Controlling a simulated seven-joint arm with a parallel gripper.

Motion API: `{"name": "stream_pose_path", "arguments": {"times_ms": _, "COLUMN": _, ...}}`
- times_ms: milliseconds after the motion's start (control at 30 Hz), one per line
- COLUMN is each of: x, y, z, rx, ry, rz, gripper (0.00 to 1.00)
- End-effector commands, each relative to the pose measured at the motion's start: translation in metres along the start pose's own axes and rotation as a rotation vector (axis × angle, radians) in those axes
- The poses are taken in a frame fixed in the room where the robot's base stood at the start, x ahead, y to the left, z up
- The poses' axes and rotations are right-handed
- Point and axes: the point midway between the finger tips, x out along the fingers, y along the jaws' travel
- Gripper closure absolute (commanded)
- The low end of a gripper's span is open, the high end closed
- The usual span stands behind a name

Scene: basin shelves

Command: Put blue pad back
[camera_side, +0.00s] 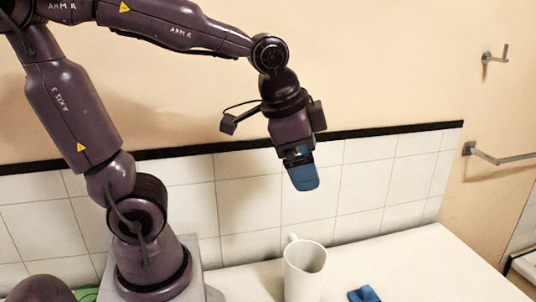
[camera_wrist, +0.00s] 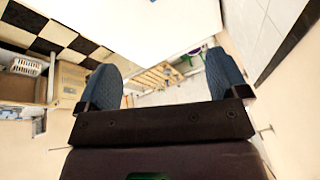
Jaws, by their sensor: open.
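A small blue pad (camera_side: 364,294) lies on the white counter, at the bottom edge of the side view. Its lower part may be cut off by the frame. My gripper (camera_side: 303,178) hangs well above the counter, up and to the left of the pad, with its blue fingers pointing down. In the wrist view the two blue fingers of my gripper (camera_wrist: 163,76) are wide apart with nothing between them.
A white mug (camera_side: 304,272) stands on the counter (camera_side: 420,265), left of the pad and below my gripper. The tiled wall is behind. A metal rail (camera_side: 500,158) and a hook (camera_side: 494,56) are on the right wall. The counter right of the pad is clear.

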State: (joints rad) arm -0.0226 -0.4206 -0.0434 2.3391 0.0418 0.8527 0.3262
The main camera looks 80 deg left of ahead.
Motion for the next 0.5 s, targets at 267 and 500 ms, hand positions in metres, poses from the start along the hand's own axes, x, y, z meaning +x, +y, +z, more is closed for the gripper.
{"name": "stream_pose_path", "arguments": {"times_ms": 267, "x": -0.031, "y": 0.016, "z": 0.044, "rx": -0.339, "ry": 0.116, "rz": 0.014, "gripper": 0.08}}
{"name": "stream_pose_path", "arguments": {"times_ms": 500, "x": -0.032, "y": 0.018, "z": 0.049, "rx": -0.382, "ry": 0.126, "rz": 0.020, "gripper": 0.08}}
